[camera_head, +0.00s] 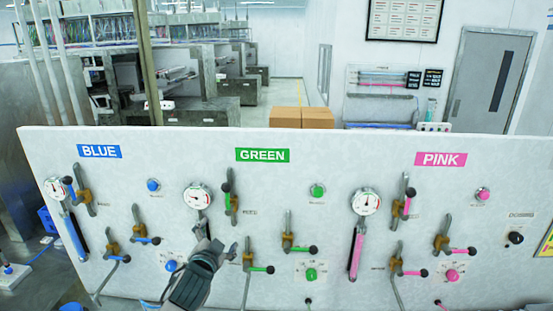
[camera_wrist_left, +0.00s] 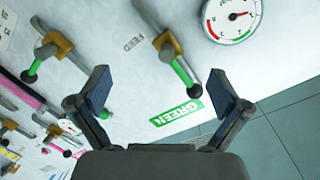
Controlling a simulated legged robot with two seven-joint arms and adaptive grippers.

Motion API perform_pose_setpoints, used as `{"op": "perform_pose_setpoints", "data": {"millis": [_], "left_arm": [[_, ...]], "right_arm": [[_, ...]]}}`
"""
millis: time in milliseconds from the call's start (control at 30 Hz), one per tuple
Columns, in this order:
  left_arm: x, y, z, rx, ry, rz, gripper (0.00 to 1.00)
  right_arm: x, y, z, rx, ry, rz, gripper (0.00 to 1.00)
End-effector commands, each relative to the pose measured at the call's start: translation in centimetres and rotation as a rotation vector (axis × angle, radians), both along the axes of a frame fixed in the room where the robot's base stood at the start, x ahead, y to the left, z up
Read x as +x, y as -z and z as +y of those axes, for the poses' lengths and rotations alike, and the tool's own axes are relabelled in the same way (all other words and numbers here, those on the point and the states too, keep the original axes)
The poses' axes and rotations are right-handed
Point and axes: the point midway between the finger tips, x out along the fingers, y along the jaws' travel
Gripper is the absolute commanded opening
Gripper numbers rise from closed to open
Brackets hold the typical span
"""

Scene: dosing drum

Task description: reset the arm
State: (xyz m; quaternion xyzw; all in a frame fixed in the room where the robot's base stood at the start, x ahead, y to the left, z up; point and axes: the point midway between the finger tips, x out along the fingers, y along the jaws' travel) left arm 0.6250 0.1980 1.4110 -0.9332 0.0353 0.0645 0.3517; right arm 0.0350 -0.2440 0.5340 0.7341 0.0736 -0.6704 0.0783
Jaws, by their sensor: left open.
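My left gripper (camera_head: 215,250) is in front of the lower middle of the white panel (camera_head: 330,142), between the blue and green sections. It is open and empty, with both fingers spread in the left wrist view (camera_wrist_left: 158,105). A green-handled valve lever (camera_wrist_left: 178,58) and the GREEN label (camera_wrist_left: 175,113) show beyond the fingers there. The fingers look apart from the panel, though the exact gap is hard to tell. The green feed lever (camera_head: 230,195) stands above the gripper in the head view. My right gripper is not in view.
The panel carries several levers, gauges and knobs under the BLUE (camera_head: 99,151), GREEN and PINK (camera_head: 440,159) labels. A round gauge (camera_head: 197,196) sits just above my left gripper. A green-tipped lever (camera_head: 258,268) is close to its right.

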Motion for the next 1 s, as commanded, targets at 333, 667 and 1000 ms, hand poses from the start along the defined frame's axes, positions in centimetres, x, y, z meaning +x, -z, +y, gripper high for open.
{"op": "perform_pose_setpoints", "data": {"millis": [333,667,1000], "left_arm": [[-11.7,27.3,-1.2,-0.234,-0.057,0.497,1.00],[-27.8,40.9,0.1,-0.384,-0.226,0.874,1.00],[-39.9,45.4,1.5,-0.445,-0.382,1.103,1.00]], "right_arm": [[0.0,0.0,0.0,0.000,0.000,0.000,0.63],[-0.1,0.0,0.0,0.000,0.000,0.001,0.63],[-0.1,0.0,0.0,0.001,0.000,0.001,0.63]]}}
